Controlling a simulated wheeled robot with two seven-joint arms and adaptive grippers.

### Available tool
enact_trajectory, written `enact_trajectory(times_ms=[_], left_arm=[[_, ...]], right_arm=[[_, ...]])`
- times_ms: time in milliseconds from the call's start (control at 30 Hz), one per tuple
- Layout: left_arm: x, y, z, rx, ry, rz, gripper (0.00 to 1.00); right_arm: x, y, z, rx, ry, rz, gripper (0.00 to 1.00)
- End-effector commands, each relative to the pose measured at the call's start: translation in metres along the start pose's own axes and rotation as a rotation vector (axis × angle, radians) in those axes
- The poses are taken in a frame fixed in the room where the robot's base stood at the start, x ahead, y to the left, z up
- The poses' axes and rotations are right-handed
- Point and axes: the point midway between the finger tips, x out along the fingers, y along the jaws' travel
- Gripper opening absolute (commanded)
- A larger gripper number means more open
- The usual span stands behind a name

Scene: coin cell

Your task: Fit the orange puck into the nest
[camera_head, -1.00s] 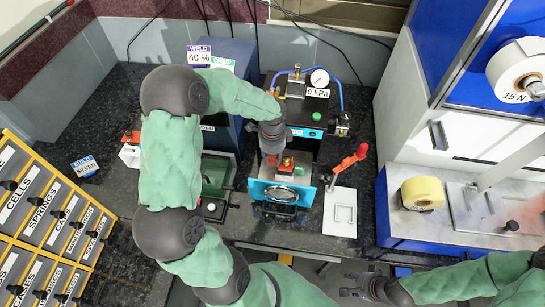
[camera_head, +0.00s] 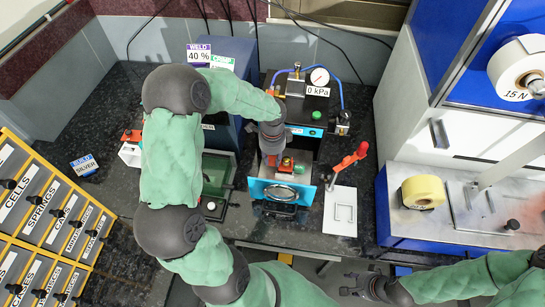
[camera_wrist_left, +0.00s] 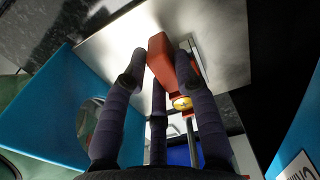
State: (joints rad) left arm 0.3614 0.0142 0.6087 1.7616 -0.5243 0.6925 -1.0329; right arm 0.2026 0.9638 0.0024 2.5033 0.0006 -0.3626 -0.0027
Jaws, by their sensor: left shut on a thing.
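My left gripper (camera_head: 273,158) reaches down into the open blue-fronted drawer of the press. In the left wrist view its dark fingers (camera_wrist_left: 160,62) are shut on an orange-red block (camera_wrist_left: 163,58), the orange puck as far as I can tell. The block is over or against a bright metal plate (camera_wrist_left: 115,42); I cannot tell whether it touches. In the head view an orange piece (camera_head: 287,163) shows beside the fingertips. The nest cannot be made out clearly; the gripper and block hide part of the plate. My right gripper (camera_head: 362,287) is at the lower right, away from the drawer, with its fingers unclear.
The drawer's blue front (camera_head: 258,190) has a round window. A red-handled lever (camera_head: 350,160) and a white plate (camera_head: 340,212) are to its right. A green-lidded box (camera_head: 217,175) is close on the left. The press gauge (camera_head: 319,77) stands behind.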

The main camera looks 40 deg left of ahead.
Motion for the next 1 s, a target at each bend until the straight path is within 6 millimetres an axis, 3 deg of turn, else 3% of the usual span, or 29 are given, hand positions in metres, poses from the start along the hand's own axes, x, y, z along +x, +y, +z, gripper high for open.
enact_trajectory(times_ms=[600, 633, 700, 1000], left_arm=[[0.014, 0.0, 0.0, 0.0, 0.0, 0.0, 0.11], [0.013, 0.0, 0.0, 0.0, 0.0, 0.0, 0.35], [0.013, 0.0, 0.0, 0.0, 0.0, 0.0, 0.55], [0.013, 0.0, 0.0, 0.0, 0.0, 0.001, 0.57]], right_arm=[[0.008, 0.003, 0.0, 0.0, 0.0, 0.0, 0.4], [0.008, 0.003, 0.0, 0.0, 0.0, 0.0, 0.4], [0.008, 0.003, 0.0, 0.0, 0.0, 0.0, 0.4], [0.008, 0.003, 0.0, 0.0, 0.0, 0.0, 0.4]])
